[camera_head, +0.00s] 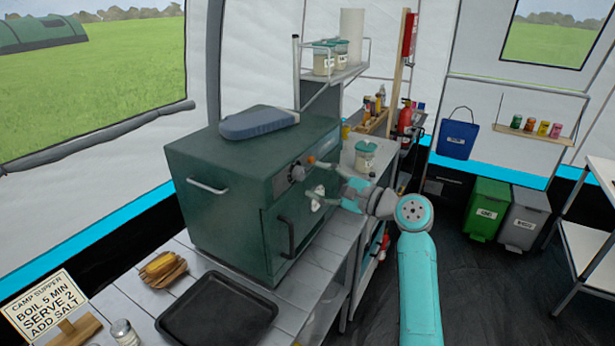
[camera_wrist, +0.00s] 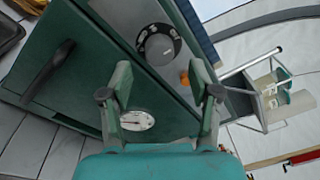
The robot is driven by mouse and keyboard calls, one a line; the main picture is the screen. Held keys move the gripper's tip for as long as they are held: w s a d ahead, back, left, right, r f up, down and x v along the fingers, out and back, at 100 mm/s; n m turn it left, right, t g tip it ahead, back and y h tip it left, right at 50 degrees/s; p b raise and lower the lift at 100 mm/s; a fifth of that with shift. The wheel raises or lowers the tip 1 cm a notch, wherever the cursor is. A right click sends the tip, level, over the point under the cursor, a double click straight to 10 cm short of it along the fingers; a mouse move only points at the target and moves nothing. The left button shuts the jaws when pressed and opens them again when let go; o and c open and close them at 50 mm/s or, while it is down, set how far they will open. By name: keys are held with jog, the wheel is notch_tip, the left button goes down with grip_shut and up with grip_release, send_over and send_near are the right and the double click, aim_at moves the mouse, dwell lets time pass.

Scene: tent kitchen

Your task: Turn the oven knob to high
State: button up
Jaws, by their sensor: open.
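The green oven (camera_head: 225,185) stands on the slatted counter. Its dark round knob (camera_head: 297,172) is on the upper front, and the knob also shows in the wrist view (camera_wrist: 158,46), with a marked dial around it. A white round gauge (camera_wrist: 137,120) sits on the front below the knob. My gripper (camera_head: 318,180) is at the oven front, close to the knob. In the wrist view my gripper (camera_wrist: 162,82) is open, its two fingers apart and empty, with the knob seen beyond the gap between the fingertips. The dial's markings are too small to read.
An orange knob or lamp (camera_wrist: 184,77) is beside the dial. The oven door has a dark handle (camera_head: 287,238). A black tray (camera_head: 217,306) lies on the counter before the oven. A lidded jar (camera_head: 365,156) stands on the counter behind my arm.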

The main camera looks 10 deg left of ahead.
aim_at(303, 175)
jog(key=shift+x, duration=1.9)
jog(key=shift+c, duration=0.3)
jog(key=shift+a, duration=0.1)
jog(key=c, duration=1.1)
